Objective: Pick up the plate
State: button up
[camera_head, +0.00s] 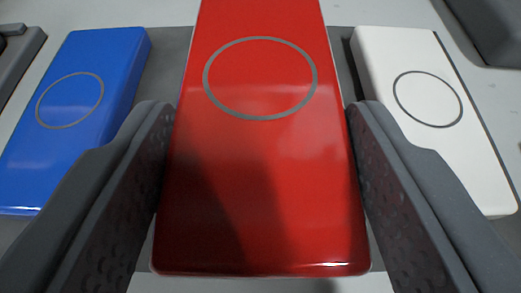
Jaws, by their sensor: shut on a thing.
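A glossy red rectangular slab (262,160) with a thin grey ring on its top fills the middle of the view. It runs from the top edge to near the bottom. My gripper (260,112) has one dark, textured finger along each long side of the slab and is shut on it. The slab's far end is cut off by the top of the view, and the fingers hide parts of its sides. No round dish shows; the flat red slab is the only thing between the fingers.
A blue slab (75,105) with a grey ring lies to the left, and a white slab (430,110) with a like ring lies to the right. Dark grey strips show beside the red slab. Dark objects stand at the upper left (18,60) and upper right (490,30) on a pale surface.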

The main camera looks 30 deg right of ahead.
jog(key=s+a+r+b, duration=0.1)
jog(key=s+a+b, duration=0.3)
jog(key=s, duration=0.9)
jog(key=shift+a+b, duration=0.15)
jog(key=shift+b, duration=0.55)
